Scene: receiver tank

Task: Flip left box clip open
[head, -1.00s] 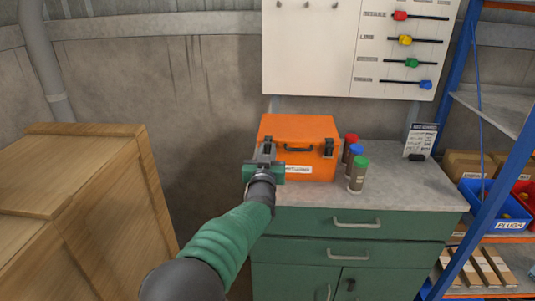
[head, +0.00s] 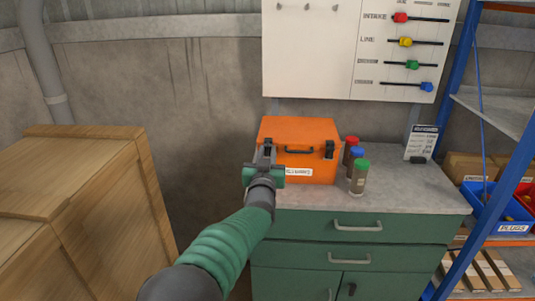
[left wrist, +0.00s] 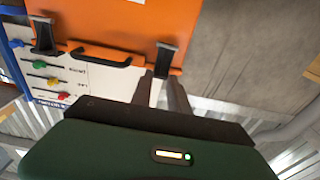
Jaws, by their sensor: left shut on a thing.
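The orange box (head: 310,132) sits closed on the cabinet top, with a dark handle (head: 299,151) on its front. Its right clip (head: 329,149) is upright against the front. My left gripper (head: 266,153) is at the box's front left corner and hides the left clip in the head view. In the left wrist view, which is turned nearly upside down, the left clip (left wrist: 167,58) is at the tips of my left gripper (left wrist: 161,80). The fingers are shut on that clip, though the exact contact is hard to see. My right gripper is out of view.
Bottles with red, blue and green caps (head: 359,166) stand close to the right of the box on the cabinet top (head: 410,188). A wooden crate (head: 70,200) is at the left. A blue-posted shelf (head: 495,190) is at the right.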

